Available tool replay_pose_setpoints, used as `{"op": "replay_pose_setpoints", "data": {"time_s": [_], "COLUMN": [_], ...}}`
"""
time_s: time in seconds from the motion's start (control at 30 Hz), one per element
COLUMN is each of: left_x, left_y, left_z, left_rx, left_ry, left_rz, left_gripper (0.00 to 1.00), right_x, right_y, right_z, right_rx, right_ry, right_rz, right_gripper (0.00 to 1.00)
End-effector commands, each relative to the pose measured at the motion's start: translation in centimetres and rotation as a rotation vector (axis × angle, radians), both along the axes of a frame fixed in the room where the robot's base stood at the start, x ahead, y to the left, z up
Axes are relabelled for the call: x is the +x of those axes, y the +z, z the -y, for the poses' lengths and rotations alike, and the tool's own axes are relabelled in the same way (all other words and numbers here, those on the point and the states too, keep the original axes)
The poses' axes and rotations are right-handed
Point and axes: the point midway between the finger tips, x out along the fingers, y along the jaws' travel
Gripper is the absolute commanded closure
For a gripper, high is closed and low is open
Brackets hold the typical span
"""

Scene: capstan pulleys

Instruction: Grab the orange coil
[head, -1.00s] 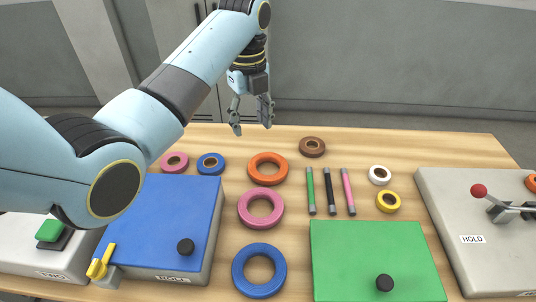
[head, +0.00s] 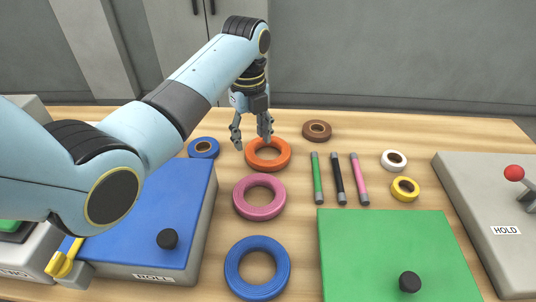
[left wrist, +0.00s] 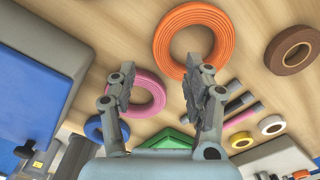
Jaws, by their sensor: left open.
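The orange coil (head: 268,168) lies flat on the wooden table, behind the pink coil (head: 259,211). My left gripper (head: 252,143) is open and empty, its fingers pointing down just above the coil's back left part. One finger overlaps the coil's hole in the head view; I cannot tell whether it touches. In the left wrist view the orange coil (left wrist: 163,45) is at the top centre, beyond the spread fingers (left wrist: 165,80). My right gripper is not in view.
A blue coil (head: 257,290) lies in front of the pink one. A brown roll (head: 317,138) and green, black and pink rods (head: 318,180) lie to the right. A blue box (head: 150,215) and a green panel (head: 390,240) flank the row of coils.

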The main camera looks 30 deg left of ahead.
Motion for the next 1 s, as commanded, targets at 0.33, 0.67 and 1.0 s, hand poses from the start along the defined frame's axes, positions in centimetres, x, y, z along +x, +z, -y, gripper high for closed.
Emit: {"op": "replay_pose_setpoints", "data": {"time_s": [0.33, 0.67, 1.0], "left_x": [0.1, 0.3, 0.3], "left_y": [-3.9, -6.8, -6.8], "left_z": [-0.1, -0.1, -0.1], "left_rx": [0.000, 0.001, 0.000], "left_ry": [0.000, -0.001, -0.001], "left_rz": [-0.004, 0.002, 0.001], "left_gripper": [0.49, 0.49, 0.77], "right_x": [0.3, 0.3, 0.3], "right_y": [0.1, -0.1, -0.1], "right_z": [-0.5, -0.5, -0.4], "right_rx": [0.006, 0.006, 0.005], "right_ry": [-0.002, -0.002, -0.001], "right_rz": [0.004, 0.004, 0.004], "right_gripper": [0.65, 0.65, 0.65]}}
